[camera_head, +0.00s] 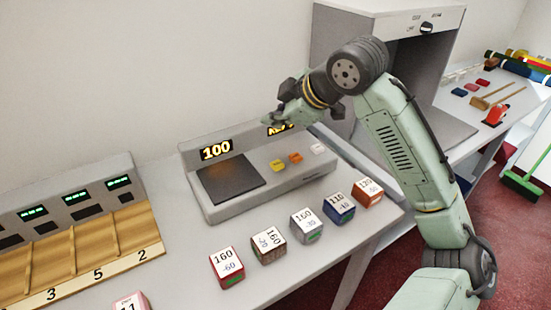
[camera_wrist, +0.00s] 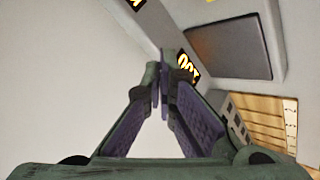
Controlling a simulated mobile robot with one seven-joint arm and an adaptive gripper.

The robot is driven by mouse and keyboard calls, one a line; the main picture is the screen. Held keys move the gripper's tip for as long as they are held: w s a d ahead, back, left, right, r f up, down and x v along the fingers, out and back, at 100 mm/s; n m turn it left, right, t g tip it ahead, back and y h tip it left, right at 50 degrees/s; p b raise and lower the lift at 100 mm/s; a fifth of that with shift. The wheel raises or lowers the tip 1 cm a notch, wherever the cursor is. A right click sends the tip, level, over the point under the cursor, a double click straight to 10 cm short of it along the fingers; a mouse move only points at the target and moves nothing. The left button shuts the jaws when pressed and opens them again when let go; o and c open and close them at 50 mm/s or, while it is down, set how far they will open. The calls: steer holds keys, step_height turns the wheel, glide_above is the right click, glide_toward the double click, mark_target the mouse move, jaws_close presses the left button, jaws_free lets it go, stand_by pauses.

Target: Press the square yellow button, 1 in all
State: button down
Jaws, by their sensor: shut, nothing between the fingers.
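The square yellow button (camera_head: 278,165) is on the sloped top of a grey console (camera_head: 240,205), right of its dark square pad. An orange button (camera_head: 295,157) and a white button (camera_head: 317,149) sit to its right. My gripper (camera_head: 268,122) is shut and empty, above the console's back edge and apart from the yellow button. It partly covers the right-hand display (camera_head: 279,130).
The dark pad (camera_head: 231,178) lies left of the buttons. Several numbered cubes, such as a red-edged one (camera_head: 227,266), stand along the counter's front. A wooden slotted tray (camera_head: 80,255) is at left, and a grey open cabinet (camera_head: 385,60) behind right.

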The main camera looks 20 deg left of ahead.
mark_target(275, 165)
step_height(275, 165, down, 9)
steer(key=b, duration=0.7)
steer(key=shift+r, duration=0.15)
stand_by(1.3)
steer(key=shift+f, duration=0.45)
steer(key=shift+f+b, duration=0.5)
steer(key=shift+b, duration=0.1)
stand_by(0.4)
stand_by(0.3)
steer(key=shift+r+p, duration=0.85)
steer(key=shift+r, duration=0.1)
steer(key=shift+r+p, duration=2.05)
steer(key=shift+r, duration=0.45)
